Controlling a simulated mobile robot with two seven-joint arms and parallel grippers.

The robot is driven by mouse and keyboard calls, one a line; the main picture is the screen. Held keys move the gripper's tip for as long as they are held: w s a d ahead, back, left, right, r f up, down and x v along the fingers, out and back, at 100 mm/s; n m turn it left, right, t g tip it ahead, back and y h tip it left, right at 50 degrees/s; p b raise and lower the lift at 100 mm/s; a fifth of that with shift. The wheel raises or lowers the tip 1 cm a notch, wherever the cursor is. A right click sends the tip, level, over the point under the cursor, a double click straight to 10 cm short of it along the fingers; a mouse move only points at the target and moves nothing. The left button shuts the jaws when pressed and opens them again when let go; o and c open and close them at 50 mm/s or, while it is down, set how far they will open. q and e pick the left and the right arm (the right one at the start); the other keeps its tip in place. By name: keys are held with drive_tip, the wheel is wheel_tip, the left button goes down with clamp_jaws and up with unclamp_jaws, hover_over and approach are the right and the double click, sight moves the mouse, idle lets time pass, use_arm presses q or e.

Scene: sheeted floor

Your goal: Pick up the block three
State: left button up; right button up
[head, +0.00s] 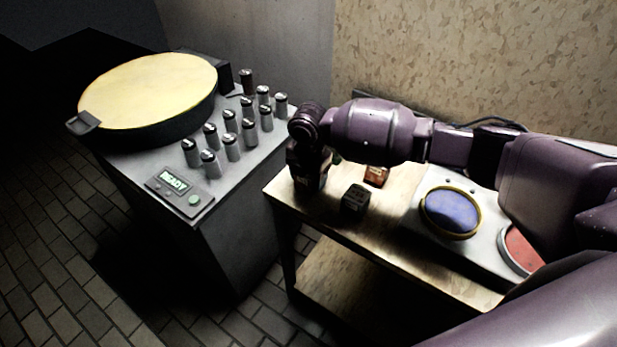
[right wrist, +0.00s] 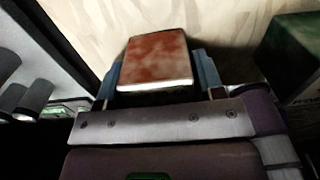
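A red-brown block (right wrist: 155,62) lies between the two fingers of my right gripper (right wrist: 158,84) in the right wrist view. The fingers flank its sides closely; whether they press on it is unclear. In the head view my right gripper (head: 310,188) points down over the left end of the wooden table, its fingertips hard to make out. A dark block (head: 355,199) and an orange-red block (head: 376,176) stand to its right. A dark green block (right wrist: 292,52) is right of the gripper in the wrist view. I cannot read which block is three. My left gripper is out of view.
A grey console (head: 235,205) with a round yellow-topped pan (head: 150,92) and several knobs stands left of the table. A white panel with a blue disc (head: 452,211) and a red disc (head: 522,250) lies on the table's (head: 385,235) right, beneath my arm. A wall closes the back.

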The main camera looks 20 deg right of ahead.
drive_tip(key=c, duration=0.8)
drive_tip(key=shift+r, duration=0.1)
